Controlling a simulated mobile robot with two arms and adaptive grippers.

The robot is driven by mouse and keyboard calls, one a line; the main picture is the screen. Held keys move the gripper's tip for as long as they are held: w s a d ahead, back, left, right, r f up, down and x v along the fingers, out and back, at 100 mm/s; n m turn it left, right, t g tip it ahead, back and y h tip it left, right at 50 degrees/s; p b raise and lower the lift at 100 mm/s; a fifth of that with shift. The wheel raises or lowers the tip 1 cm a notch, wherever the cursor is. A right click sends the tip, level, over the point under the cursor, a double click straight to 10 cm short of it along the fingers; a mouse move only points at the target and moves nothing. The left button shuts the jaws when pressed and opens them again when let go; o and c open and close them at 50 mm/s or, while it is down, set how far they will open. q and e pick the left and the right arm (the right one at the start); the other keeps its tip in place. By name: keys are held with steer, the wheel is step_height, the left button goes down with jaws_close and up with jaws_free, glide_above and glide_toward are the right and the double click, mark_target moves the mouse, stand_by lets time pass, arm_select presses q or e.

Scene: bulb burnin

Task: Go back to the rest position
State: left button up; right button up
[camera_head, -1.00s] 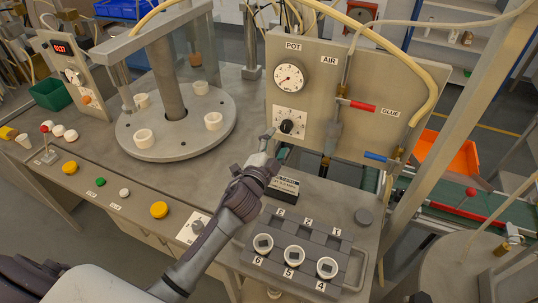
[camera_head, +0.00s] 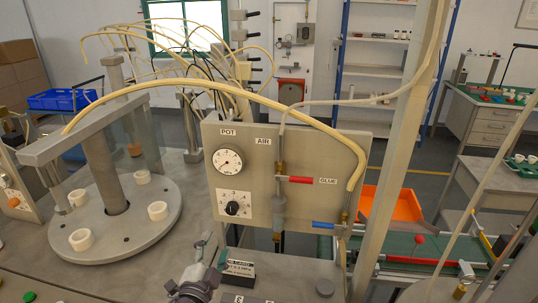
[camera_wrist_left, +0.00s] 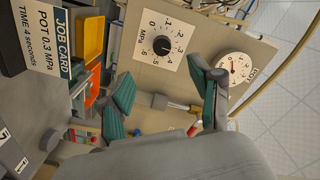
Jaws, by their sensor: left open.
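My left gripper (camera_head: 205,246) shows at the bottom of the head view, below and left of the black knob (camera_head: 232,208) on the grey panel (camera_head: 260,185). In the left wrist view its two teal-padded fingers (camera_wrist_left: 160,72) are spread with nothing between them. The knob (camera_wrist_left: 162,45) and its numbered dial show beyond the fingertips, apart from them. The knob's pointer is too small to read surely. My right gripper is in neither view.
The POT gauge (camera_head: 227,160) sits above the knob. A job card (camera_head: 238,268) stands close to my left gripper. A round turntable (camera_head: 120,235) with white cups is at left. Red (camera_head: 300,179) and blue (camera_head: 325,225) handles are right of the knob.

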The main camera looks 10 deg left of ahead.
arm_select(q)
steer(key=s+f+n+g, duration=0.2)
steer(key=s+f+g, duration=0.1)
steer(key=s, duration=0.4)
steer(key=s+a+f+n+g+y, duration=0.1)
steer(key=s+f+n+g, duration=0.2)
steer(key=s, duration=0.3)
steer(key=s+a+f+n+g, duration=0.1)
steer(key=s+f+n+g, duration=0.2)
steer(key=s, duration=0.4)
steer(key=shift+s+f+g, duration=0.2)
steer(key=shift+f+g, duration=0.25)
steer(key=shift+f, duration=0.15)
steer(key=shift+s+f+g, duration=0.15)
steer(key=shift+f+g, duration=0.3)
steer(key=shift+f, duration=0.15)
steer(key=s+d+n+g, duration=0.15)
steer(key=s+g, duration=0.25)
steer(key=s, duration=0.5)
step_height(320, 180, down, 29)
steer(key=b, duration=0.3)
steer(key=s+a+f+g+b, duration=0.1)
steer(key=s+a+f+g, duration=0.1)
steer(key=s+f, duration=1.5)
steer(key=shift+s+a+f+m+h, duration=0.25)
steer(key=shift+f+m+h, duration=0.1)
steer(key=shift+f, duration=0.45)
